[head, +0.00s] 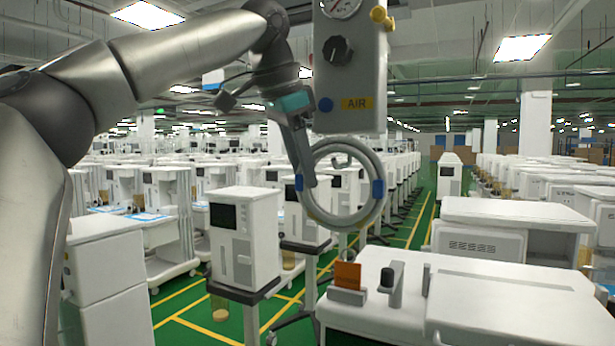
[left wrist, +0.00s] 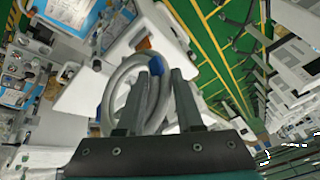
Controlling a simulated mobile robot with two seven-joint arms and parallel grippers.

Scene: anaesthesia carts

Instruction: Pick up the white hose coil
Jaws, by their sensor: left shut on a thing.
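The white hose coil (head: 345,146) is a pale ring of tubing with blue bands, in the middle of the head view. It hangs upright in the air just below a grey AIR panel. My left gripper (head: 308,180) points down at the coil's left side and is shut on its tubing. In the left wrist view the coil (left wrist: 127,72) passes between the two fingers (left wrist: 168,75), with a blue band beside the left finger. I cannot tell whether the coil touches the panel. My right gripper is not in view.
The grey AIR panel (head: 352,75) with gauge and knobs is close above the coil. A white cart top (head: 455,290) with an orange block (head: 347,275) is below right. A white boxy machine (head: 245,238) stands left. Green floor (head: 190,325) shows between rows of carts.

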